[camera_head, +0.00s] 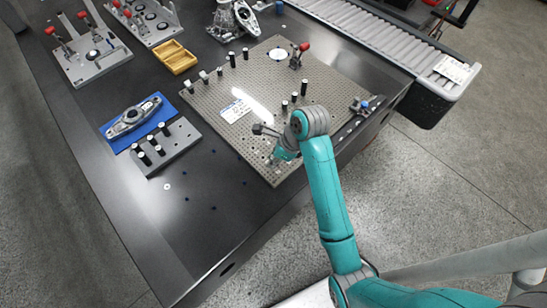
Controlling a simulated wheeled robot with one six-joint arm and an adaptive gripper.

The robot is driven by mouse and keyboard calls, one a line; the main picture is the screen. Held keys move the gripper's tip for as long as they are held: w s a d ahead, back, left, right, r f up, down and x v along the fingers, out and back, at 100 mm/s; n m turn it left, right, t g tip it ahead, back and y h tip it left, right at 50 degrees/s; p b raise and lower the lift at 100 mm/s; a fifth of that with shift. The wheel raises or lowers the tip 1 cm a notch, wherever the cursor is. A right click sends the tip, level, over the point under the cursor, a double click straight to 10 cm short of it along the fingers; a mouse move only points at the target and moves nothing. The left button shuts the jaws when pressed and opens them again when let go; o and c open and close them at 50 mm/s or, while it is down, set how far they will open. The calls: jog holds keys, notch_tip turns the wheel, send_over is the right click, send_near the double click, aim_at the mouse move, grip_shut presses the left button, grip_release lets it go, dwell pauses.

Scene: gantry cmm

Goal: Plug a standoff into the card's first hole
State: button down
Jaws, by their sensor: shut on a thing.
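My gripper (273,161) points down over the near corner of the perforated plate (218,121). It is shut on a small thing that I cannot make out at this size. Several similar posts (160,128) stand on a grey block (176,146) at the left.
A blue mat (115,126) with a metal part (132,117) lies beside the grey block. A yellow tray (176,58) and red-handled clamp fixtures (92,57) stand farther back. Another red-handled clamp (299,55) is on the plate. A conveyor (375,38) runs behind. The black table's (180,225) near left is mostly clear.

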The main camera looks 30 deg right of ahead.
jog(key=shift+f, duration=0.85)
dwell(0.3)
jog(key=c, duration=0.9)
grip_release()
jog(key=shift+c, duration=0.2)
jog(key=shift+s+d+r, duration=0.1)
jog(key=shift+d+r, duration=0.05)
jog(key=shift+r, duration=0.2)
jog(key=s+d, duration=0.2)
jog(key=d, duration=0.1)
jog(key=s+d, duration=0.5)
jog(key=d, duration=0.1)
jog(key=shift+s+d+r, duration=0.2)
jog(key=shift+s+d, duration=0.05)
jog(key=shift+s, duration=0.05)
